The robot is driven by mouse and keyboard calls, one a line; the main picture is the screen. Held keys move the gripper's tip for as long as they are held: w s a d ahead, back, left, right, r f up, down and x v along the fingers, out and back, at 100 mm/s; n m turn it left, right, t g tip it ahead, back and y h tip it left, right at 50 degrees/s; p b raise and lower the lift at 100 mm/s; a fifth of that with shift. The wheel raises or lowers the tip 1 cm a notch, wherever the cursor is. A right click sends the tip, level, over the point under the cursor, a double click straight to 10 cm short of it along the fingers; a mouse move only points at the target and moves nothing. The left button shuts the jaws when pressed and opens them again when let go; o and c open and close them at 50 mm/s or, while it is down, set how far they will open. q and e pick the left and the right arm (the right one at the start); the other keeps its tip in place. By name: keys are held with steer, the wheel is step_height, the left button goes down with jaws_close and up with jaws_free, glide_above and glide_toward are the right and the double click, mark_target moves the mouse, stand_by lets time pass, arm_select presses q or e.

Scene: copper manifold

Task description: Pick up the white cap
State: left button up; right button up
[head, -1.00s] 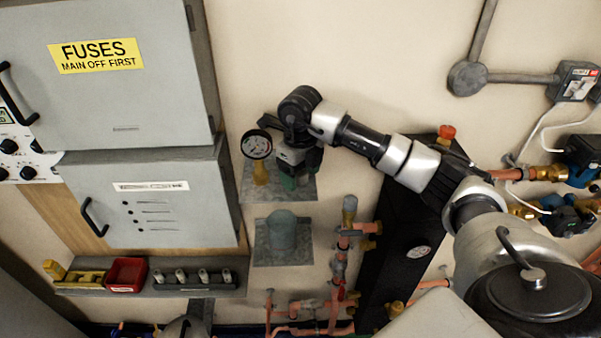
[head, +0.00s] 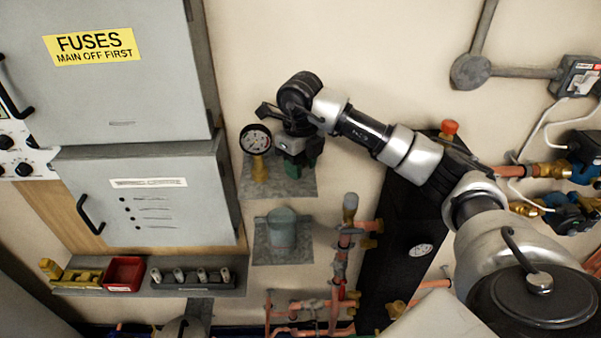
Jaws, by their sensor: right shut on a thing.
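I cannot make out a single clear white cap. Several small pale, cap-like pieces (head: 201,277) stand in a row in a dark grey tray at the lower left. My right gripper (head: 292,163) points down over a grey wall bracket (head: 304,188), just right of a round gauge on a brass fitting. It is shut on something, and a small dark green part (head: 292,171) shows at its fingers. The gripper body hides most of what it holds. My left gripper is out of view.
The pressure gauge (head: 255,139) stands close to the gripper's left. A grey cylinder (head: 282,228) sits on a lower bracket. Copper pipes (head: 335,285) rise at lower right of it. A red bin (head: 124,273) and grey cabinets (head: 140,195) are at left.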

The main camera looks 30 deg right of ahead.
steer(key=r, duration=0.1)
steer(key=r+b, duration=0.1)
steer(key=r, duration=0.1)
steer(key=r+b, duration=0.1)
steer(key=r, duration=0.1)
steer(key=shift+s+a+r, duration=0.1)
steer(key=shift+s+a, duration=0.1)
steer(key=shift+s, duration=0.05)
steer(key=s+a+b, duration=0.2)
steer(key=s+a, duration=0.3)
steer(key=s, duration=0.3)
steer(key=s+a+b, duration=0.2)
steer(key=s+a, duration=0.3)
steer(key=s, duration=0.3)
steer(key=shift+b, duration=0.35)
